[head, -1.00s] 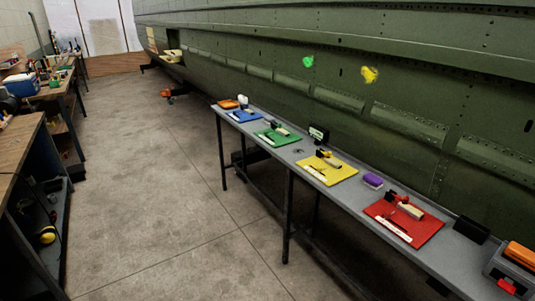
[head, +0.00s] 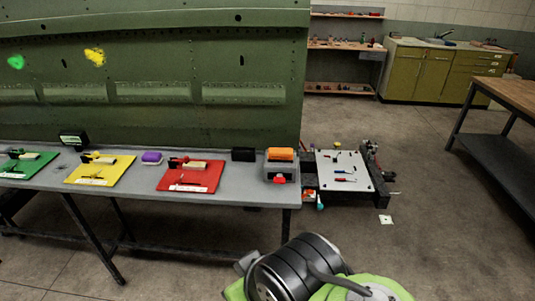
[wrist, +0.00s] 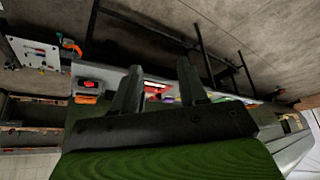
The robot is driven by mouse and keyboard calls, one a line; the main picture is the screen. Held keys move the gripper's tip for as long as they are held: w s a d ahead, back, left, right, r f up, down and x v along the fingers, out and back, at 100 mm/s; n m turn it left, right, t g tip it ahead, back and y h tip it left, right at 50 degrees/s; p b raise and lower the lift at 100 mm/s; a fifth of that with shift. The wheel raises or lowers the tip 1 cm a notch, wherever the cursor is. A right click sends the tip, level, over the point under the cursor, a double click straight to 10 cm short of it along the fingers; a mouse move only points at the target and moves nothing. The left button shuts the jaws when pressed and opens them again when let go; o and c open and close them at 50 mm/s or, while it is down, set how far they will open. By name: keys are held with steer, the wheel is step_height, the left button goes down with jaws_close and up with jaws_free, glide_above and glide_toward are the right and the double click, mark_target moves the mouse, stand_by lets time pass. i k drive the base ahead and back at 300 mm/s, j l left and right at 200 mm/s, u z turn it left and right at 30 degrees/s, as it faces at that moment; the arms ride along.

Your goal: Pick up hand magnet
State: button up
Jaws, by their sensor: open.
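I cannot tell for certain which item is the hand magnet. A small red piece (head: 280,179) sits at the front of a grey box with an orange top (head: 281,155), at the right end of the grey bench (head: 235,192). The red piece also shows in the wrist view (wrist: 88,84), left of my fingers. A black block (head: 243,154) stands just left of that box. My gripper (wrist: 157,72) is open, with its two dark fingers apart and nothing between them. The bench lies beyond the fingers, apart from them. The head view shows my arm at the bottom, not the fingertips.
The green fuselage (head: 150,100) rises behind. A low white-topped cart (head: 345,165) stands right of the bench. Floor is open at right.

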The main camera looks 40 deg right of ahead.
mark_target(275, 155)
steer(key=i+l+u, duration=0.1)
steer(key=l+u, duration=1.15)
steer(key=l, duration=0.15)
steer(key=k+l+u, duration=0.2)
steer(key=l+u, duration=0.2)
steer(key=k+l+u, duration=0.15)
steer(key=l+u, duration=0.3)
steer(key=k+l+u, duration=0.25)
steer(key=l+u, duration=0.15)
